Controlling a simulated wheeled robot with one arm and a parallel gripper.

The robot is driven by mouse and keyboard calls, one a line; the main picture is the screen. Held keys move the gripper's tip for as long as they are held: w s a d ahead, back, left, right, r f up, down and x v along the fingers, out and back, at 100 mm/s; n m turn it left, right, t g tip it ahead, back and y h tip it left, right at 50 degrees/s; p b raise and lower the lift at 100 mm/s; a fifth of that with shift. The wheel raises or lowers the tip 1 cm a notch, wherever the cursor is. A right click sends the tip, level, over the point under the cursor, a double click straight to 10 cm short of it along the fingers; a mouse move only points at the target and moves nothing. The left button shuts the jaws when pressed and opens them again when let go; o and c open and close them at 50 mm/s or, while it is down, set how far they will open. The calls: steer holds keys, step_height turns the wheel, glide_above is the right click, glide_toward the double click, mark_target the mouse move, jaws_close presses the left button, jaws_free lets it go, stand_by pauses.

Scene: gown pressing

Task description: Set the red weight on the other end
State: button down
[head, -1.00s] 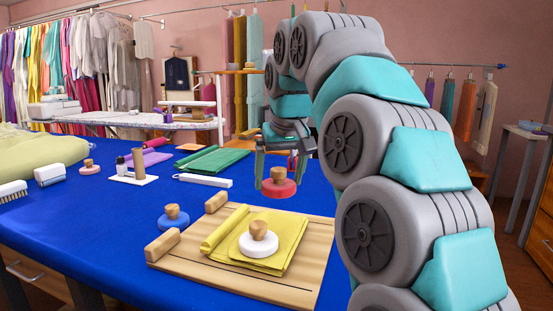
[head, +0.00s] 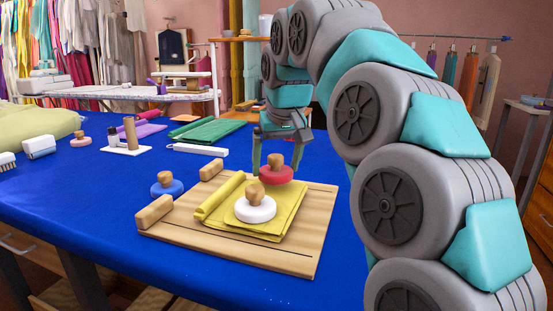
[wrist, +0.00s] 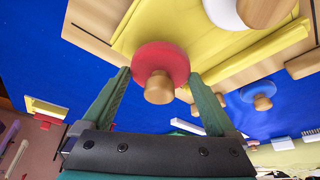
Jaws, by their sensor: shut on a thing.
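The red weight (head: 276,175), a red disc with a wooden knob, is between the fingers of my gripper (head: 277,160), which is shut on it. It is at the far end of the folded yellow cloth (head: 283,216); I cannot tell whether it touches the cloth. In the wrist view the red disc (wrist: 172,58) overlaps the cloth's edge, with a gripper finger (wrist: 160,77) on each side. A white weight (head: 255,210) with a wooden knob sits upright on the cloth's nearer part. The cloth lies on a wooden board (head: 200,238), one long edge rolled.
A blue weight (head: 167,185) stands left of the board, between two wooden blocks (head: 154,212) on its edge. A white bar (head: 200,149), a small white tray (head: 126,150) and green folded cloth (head: 207,131) lie farther back. The blue table (head: 75,205) is clear at front left.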

steer(key=shift+f, duration=0.35)
steer(key=shift+f+b, duration=0.4)
steer(key=shift+f, duration=0.15)
stand_by(0.3)
jaws_free()
steer(key=shift+r, duration=0.1)
